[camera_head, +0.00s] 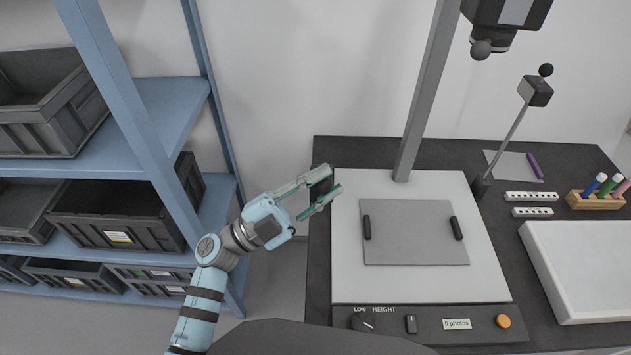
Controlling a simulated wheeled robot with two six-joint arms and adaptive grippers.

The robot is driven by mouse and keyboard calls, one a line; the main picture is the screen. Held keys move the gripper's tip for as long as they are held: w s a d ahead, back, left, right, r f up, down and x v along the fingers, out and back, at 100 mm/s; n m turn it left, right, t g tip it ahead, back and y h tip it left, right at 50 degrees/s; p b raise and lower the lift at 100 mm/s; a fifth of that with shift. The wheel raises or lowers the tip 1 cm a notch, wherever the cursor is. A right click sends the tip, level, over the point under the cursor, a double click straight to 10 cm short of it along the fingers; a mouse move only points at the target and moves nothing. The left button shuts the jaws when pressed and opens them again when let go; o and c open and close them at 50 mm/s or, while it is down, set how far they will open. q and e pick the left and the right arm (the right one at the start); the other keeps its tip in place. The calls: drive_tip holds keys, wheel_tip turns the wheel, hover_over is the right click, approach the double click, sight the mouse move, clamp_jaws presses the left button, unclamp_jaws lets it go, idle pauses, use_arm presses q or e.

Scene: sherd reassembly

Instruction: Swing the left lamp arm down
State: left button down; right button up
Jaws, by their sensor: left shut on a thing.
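My left gripper (331,179) reaches in from the left, at the left edge of the dark table. Its pale green fingers are closed around a small dark piece (321,187), which looks like the head or knob of the left lamp. The rest of the left lamp arm cannot be made out. The right lamp (536,91) stands raised on a thin tilted rod, with a dark ball on top. The white copy stand board (345,255) carries a grey plate (412,225) with two black handles. My right gripper is not in view.
A grey column (428,90) rises behind the board, with a camera (508,14) above. The front panel (385,322) has a knob, a switch, a "0 photos" label and an orange button. Pens, scale bars and a white slab (585,265) lie right. Blue shelves (160,110) with bins stand left.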

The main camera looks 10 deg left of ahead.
use_arm(q)
drive_tip(key=shift+s+f, duration=0.1)
drive_tip(key=shift+f, duration=0.35)
drive_tip(key=c, duration=1.5)
unclamp_jaws()
drive_tip(key=shift+c, duration=0.2)
drive_tip(key=shift+o, duration=1)
drive_tip(key=shift+s+r, duration=0.1)
drive_tip(key=shift+r, duration=0.1)
drive_tip(key=v, duration=1.2)
